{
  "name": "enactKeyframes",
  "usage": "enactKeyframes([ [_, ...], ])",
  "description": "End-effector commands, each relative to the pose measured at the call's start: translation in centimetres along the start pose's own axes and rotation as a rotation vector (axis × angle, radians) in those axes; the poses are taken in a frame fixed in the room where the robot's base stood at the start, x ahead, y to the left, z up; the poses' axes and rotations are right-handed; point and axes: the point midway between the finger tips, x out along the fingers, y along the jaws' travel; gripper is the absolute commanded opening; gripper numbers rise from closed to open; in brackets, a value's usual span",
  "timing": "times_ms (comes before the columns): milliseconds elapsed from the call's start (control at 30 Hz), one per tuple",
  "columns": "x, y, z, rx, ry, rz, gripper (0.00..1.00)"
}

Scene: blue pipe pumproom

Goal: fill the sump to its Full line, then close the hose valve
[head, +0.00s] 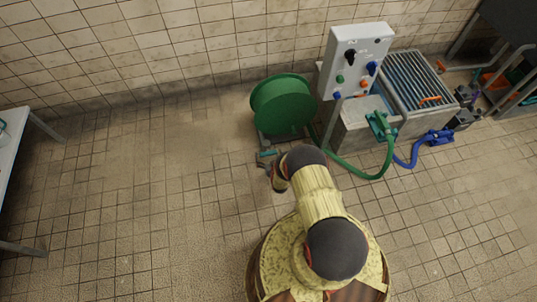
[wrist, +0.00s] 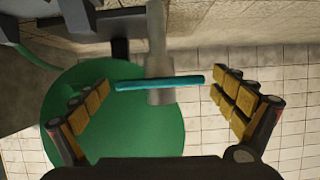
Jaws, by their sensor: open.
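My gripper (wrist: 161,88) is open, with its yellow-padded fingers either side of a teal bar handle (wrist: 130,85). The handle sits crosswise on a grey stem (wrist: 156,40), and I see no finger touching it. In the head view the teal piece (head: 267,153) shows at the end of my arm, below the green hose reel (head: 284,104). The reel's green disc (wrist: 120,125) is behind the handle in the wrist view. The grated sump-like basin (head: 412,82) stands at the right against the wall. Its water level and any Full line cannot be made out.
A grey control panel (head: 340,60) with knobs and buttons stands behind a concrete block (head: 352,125). A green hose (head: 355,175) loops to a green fitting (head: 380,127). A blue hose (head: 405,163) lies to its right. A table (head: 12,150) is at far left; the left floor is clear.

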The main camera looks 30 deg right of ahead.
Motion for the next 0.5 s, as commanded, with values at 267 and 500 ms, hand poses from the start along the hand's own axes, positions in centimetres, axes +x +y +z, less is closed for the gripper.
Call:
enactKeyframes([
  [267, -3.1, 0.0, 0.0, 0.0, -0.003, 0.0, 0.97],
  [500, -7.9, 0.0, 0.0, 0.0, -0.002, 0.0, 0.97],
])
